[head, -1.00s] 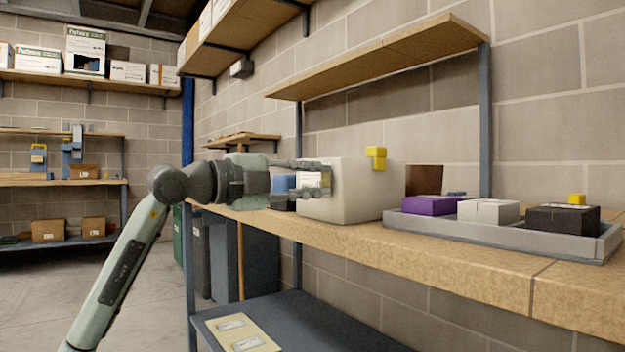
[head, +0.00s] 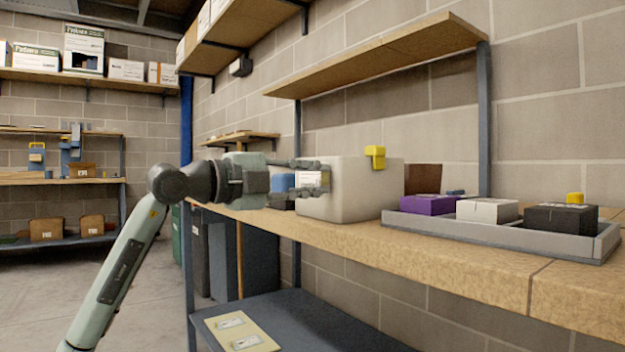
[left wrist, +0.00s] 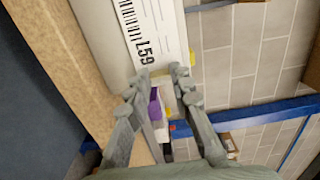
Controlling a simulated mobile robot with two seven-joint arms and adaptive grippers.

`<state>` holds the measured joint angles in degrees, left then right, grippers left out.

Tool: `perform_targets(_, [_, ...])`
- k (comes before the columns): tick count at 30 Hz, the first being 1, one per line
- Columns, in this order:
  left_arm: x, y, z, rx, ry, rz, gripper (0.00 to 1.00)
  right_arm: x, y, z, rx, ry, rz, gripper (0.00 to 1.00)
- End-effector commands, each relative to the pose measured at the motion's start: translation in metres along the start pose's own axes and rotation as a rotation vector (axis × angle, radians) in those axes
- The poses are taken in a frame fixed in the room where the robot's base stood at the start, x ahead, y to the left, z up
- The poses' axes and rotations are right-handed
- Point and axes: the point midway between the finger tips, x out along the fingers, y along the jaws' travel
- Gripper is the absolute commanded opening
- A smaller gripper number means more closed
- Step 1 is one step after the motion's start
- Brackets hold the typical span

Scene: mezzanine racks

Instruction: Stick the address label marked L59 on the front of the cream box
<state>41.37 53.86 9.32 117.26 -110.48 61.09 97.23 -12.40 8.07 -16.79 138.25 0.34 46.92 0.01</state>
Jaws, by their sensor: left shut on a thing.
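The cream box (head: 365,195) stands on the wooden shelf, with a yellow piece (head: 375,152) on its top edge. My left gripper (head: 312,178) is at the box's left side, shut on a small white address label (head: 314,180). In the left wrist view the label (left wrist: 158,30) shows a barcode and the mark L59, and extends past the fingertips (left wrist: 158,85). A pale surface, apparently the box (left wrist: 95,35), lies beside and behind the label. I cannot tell whether the label touches it. My right gripper is not in view.
A grey tray (head: 490,241) to the right holds a purple box (head: 428,205), a white box (head: 487,210) and a black box (head: 561,218). A blue item (head: 281,183) stands left of the cream box. A shelf board (head: 385,58) hangs above.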

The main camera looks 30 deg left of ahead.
Motion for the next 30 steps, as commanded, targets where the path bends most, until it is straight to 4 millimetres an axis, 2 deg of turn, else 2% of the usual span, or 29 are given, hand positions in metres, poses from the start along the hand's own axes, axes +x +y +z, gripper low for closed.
perform_targets(28, [0.0037,0.0005,0.0002,-0.001,0.000,0.000,0.13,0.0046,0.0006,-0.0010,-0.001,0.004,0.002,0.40])
perform_targets(29, [0.0037,0.0005,0.0002,-0.001,0.000,0.001,0.22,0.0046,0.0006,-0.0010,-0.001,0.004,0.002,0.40])
perform_targets(30, [0.0037,0.0005,0.0002,-0.001,0.000,0.001,0.27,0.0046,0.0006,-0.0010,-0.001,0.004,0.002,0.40])
